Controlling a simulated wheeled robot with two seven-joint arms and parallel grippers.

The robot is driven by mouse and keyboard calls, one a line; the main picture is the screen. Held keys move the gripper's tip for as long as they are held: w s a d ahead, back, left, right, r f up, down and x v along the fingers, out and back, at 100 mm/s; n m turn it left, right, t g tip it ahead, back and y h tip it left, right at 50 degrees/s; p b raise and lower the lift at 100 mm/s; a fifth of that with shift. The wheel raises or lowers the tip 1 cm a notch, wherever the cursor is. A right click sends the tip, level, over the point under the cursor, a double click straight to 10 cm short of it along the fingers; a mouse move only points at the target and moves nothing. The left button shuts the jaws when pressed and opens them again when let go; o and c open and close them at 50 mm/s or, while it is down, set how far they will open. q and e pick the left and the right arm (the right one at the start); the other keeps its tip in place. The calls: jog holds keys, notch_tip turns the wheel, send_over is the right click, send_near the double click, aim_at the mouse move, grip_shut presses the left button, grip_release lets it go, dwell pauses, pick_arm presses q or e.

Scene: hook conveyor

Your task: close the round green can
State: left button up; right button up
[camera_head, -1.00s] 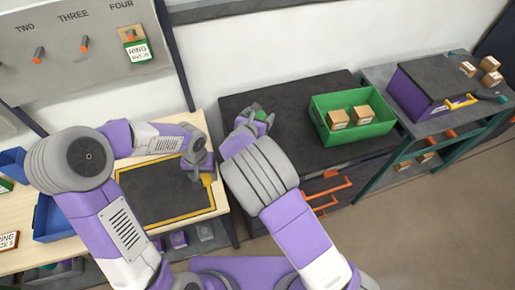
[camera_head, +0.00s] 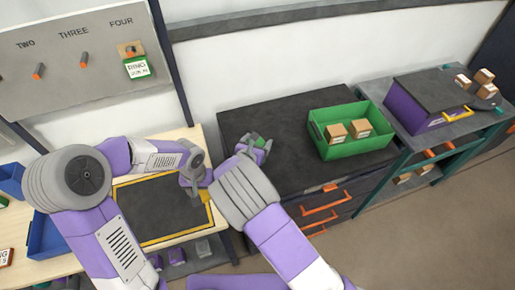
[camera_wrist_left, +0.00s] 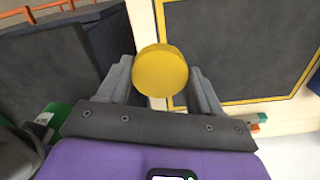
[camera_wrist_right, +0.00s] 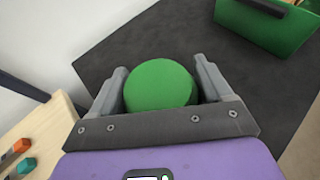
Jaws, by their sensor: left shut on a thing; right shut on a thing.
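The round green can (camera_wrist_right: 160,85) is between the fingers of my right gripper (camera_wrist_right: 162,88), which is shut on it. In the head view the can (camera_head: 260,143) is a small green patch, mostly hidden by the gripper, over the left part of the dark worktop. My left gripper (camera_wrist_left: 160,85) is shut on a round yellow piece (camera_wrist_left: 160,70). In the head view the yellow piece (camera_head: 205,196) is small, by the right edge of the yellow-framed dark panel. The two held things are apart. I cannot tell whether the yellow piece is a lid.
A green bin (camera_head: 352,149) with small cardboard boxes stands on the dark worktop (camera_head: 290,103). A purple box with a dark top (camera_head: 432,90) is on the bench at right. A blue bin (camera_head: 45,238) is at left. Hooks line the wall board (camera_head: 75,40). Worktop room is clear around the can.

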jog(key=shift+f, duration=1.8)
jog(key=shift+f, duration=0.15)
jog(key=o, duration=1.6)
jog(key=shift+f, duration=0.1)
jog(key=shift+s+r, duration=0.15)
jog(key=shift+r, duration=0.2)
jog(key=v, duration=1.1)
jog(key=shift+s+a, duration=0.1)
jog(key=shift+s, duration=0.25)
